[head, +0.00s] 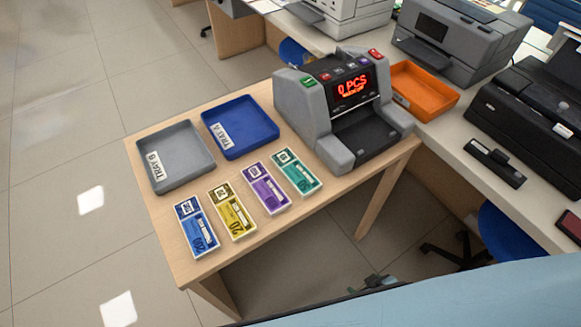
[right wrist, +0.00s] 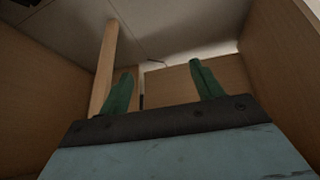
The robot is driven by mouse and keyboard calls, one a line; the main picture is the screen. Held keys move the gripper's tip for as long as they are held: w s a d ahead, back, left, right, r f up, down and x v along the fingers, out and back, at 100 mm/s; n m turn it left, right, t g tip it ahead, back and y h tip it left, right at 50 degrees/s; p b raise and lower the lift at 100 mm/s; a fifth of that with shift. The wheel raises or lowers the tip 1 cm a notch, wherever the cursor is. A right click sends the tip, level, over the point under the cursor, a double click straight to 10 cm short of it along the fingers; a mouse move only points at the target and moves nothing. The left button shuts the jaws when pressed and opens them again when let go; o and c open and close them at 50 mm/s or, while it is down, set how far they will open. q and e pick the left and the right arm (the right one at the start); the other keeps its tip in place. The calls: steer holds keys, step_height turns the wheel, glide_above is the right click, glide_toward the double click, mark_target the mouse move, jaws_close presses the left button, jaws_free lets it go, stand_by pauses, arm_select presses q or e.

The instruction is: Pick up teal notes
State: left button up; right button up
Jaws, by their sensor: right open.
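The teal notes (head: 297,172) are a banded stack lying flat on the wooden table (head: 160,222), at the right end of a row of note stacks. The purple stack (head: 266,188) lies just left of them. My right gripper (head: 372,284) shows small at the bottom of the head view, low and off the table's front side, well apart from the notes. In the right wrist view its two green fingers (right wrist: 165,92) are spread with nothing between them. The notes are not in the right wrist view. My left gripper is not in view.
Yellow (head: 231,211) and blue (head: 196,227) stacks continue the row. Behind are a grey tray (head: 189,182), a blue tray (head: 262,148) and a counting machine (head: 318,125) reading 0 PCS. An orange tray (head: 447,108) stands on the counter. Wooden panels (right wrist: 275,65) surround the right gripper's view.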

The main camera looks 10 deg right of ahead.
steer(key=w+a+r+t+y, duration=0.1)
steer(key=w+a+r+t, duration=0.1)
steer(key=w+r, duration=0.5)
steer(key=w+a+r+t+y, duration=0.1)
steer(key=w+a+r+t, duration=0.2)
steer(key=r, duration=0.6)
steer(key=n+t+y+p, duration=0.1)
steer(key=n+y, duration=0.1)
glide_toward(297, 171)
steer(key=shift+w+a+f+t+b, duration=0.15)
steer(key=shift+w+f+b, duration=0.25)
steer(key=shift+w+f, duration=0.15)
steer(key=shift+w+a+f+t+b, duration=0.15)
steer(key=shift+w+f+b, duration=0.25)
steer(key=shift+w, duration=0.25)
steer(key=shift+x, duration=0.9)
steer(key=x, duration=0.1)
steer(key=b+x, duration=0.1)
steer(key=x, duration=0.1)
steer(key=shift+w+a, duration=0.25)
steer(key=shift+a, duration=0.1)
steer(key=shift+w+a+f, duration=0.1)
steer(key=shift+w+f, duration=0.05)
steer(key=shift+w, duration=0.15)
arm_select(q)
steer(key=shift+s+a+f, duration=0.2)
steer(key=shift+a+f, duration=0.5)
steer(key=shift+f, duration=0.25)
arm_select(e)
steer(key=shift+c, duration=0.2)
